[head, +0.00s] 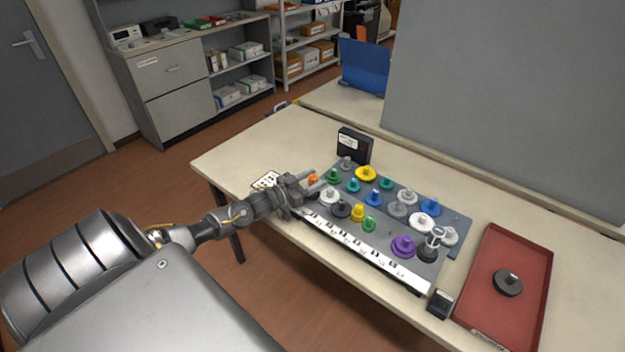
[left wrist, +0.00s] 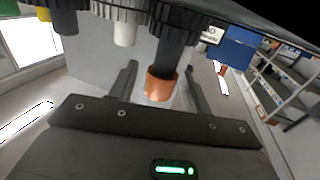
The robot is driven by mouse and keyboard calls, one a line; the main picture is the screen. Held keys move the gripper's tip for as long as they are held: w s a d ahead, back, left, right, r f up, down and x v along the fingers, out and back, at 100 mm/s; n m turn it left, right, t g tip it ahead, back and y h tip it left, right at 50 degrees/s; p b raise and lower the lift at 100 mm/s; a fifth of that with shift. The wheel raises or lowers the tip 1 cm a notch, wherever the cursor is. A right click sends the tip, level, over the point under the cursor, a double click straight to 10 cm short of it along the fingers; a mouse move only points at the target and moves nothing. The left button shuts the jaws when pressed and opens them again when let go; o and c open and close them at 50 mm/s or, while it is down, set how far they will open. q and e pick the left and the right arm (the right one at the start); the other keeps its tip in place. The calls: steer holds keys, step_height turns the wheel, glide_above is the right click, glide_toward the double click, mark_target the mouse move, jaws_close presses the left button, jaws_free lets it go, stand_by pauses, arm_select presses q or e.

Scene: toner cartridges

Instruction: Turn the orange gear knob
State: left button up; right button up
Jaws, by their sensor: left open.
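The orange gear knob (head: 313,179) sits at the left end of the grey board (head: 385,225) in the head view, partly hidden by my left gripper. In the left wrist view the orange knob (left wrist: 160,84) shows on a dark post between the two fingers. My left gripper (head: 308,180) is open, its fingers on either side of the knob; I cannot tell whether they touch it. It also shows in the left wrist view (left wrist: 160,85). My right gripper is not in view.
Several other coloured gear knobs stand close by on the board, such as a green one (head: 333,175) and a white one (head: 329,195). A black box (head: 354,146) stands behind it. A red tray (head: 530,262) with a dark round part (head: 508,282) lies to the right.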

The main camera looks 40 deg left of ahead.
arm_select(q)
steer(key=shift+c, duration=0.3)
steer(key=c, duration=0.9)
steer(key=n+y+p, duration=0.2)
steer(key=shift+d+r+y+p, duration=0.15)
steer(key=shift+r+y+p, duration=0.1)
steer(key=shift+y+p, duration=0.15)
steer(key=n+y+p, duration=0.1)
steer(key=y, duration=0.1)
steer(key=shift+f+n+t+y, duration=0.15)
steer(key=shift+n+t+y, duration=0.15)
steer(key=shift+y, duration=0.1)
steer(key=shift+f+n+y, duration=0.1)
steer(key=shift+n+y, duration=0.5)
steer(key=shift+y, duration=0.4)
steer(key=o, duration=1)
steer(key=shift+c, duration=0.2)
